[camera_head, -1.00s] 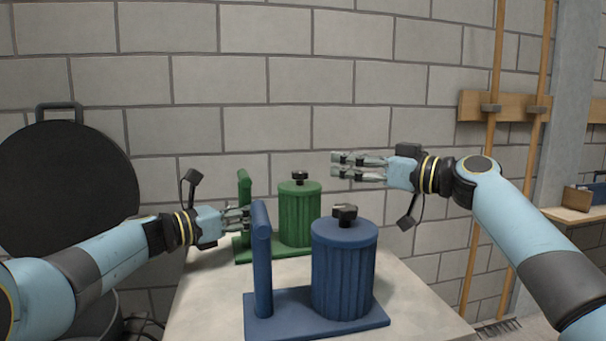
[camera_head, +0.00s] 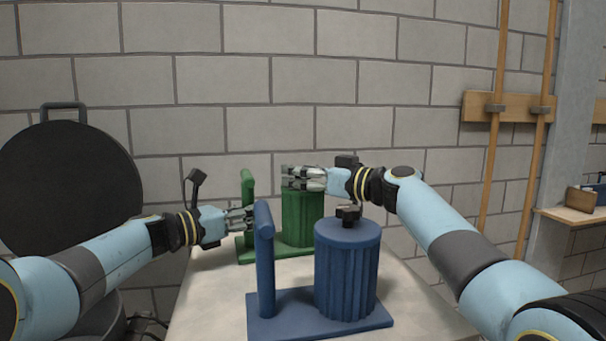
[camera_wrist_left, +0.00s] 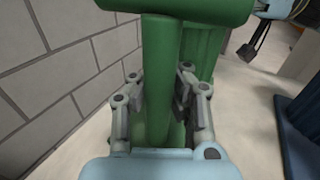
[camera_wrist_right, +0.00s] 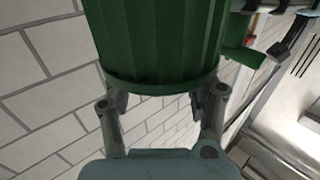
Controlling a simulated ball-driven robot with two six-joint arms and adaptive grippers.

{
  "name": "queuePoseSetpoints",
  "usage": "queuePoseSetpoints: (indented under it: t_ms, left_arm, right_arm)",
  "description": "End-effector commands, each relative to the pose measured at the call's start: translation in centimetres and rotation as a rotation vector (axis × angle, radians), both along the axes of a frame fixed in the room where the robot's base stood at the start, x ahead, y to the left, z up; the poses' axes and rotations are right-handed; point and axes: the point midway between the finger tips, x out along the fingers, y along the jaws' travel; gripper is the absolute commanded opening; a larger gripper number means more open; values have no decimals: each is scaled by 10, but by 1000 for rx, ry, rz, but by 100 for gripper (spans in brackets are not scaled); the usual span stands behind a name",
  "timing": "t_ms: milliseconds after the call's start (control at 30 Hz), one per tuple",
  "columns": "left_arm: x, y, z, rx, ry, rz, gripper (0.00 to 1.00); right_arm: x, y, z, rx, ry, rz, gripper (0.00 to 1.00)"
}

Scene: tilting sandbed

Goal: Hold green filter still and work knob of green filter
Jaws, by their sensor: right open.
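The green filter stands at the back of the pale table: a ribbed canister (camera_head: 302,220) and a green post (camera_head: 247,190) on one base. My left gripper (camera_head: 243,219) has its fingers on both sides of the post (camera_wrist_left: 160,75) and looks closed on it. My right gripper (camera_head: 291,178) is open at the top of the green canister. The filter's dark knob is hidden behind the right gripper in the head view. The right wrist view shows the canister (camera_wrist_right: 155,45) close ahead, its rim by the open fingers, and no knob.
A blue filter (camera_head: 346,270) with a black knob (camera_head: 348,213) stands in front on the table (camera_head: 215,300), below my right forearm. A brick wall is close behind. A large dark round disc (camera_head: 65,190) is at the left.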

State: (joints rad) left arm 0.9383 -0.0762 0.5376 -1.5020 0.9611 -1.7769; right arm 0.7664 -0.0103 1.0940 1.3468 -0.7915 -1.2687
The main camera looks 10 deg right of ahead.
Motion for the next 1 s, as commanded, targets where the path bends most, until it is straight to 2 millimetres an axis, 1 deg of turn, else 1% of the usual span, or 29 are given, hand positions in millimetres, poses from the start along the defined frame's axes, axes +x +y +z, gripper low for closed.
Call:
queuePoseSetpoints:
  t_ms: [200, 633, 900, 1000]
  left_arm:
    - [0, 0, 2, -2, -2, 0, 0]
    - [0, 0, 2, -2, -2, 0, 0]
    - [1, 1, 2, -3, -2, 1, 0]
    - [1, 1, 2, -2, -1, 2, 0]
  right_arm:
    - [0, 0, 0, 0, 0, 0, 57]
    - [0, 0, 0, 0, 0, -1, 1]
    - [0, -1, 0, 0, 0, 0, 0]
    - [2, -2, 0, -2, 4, 33, 0]
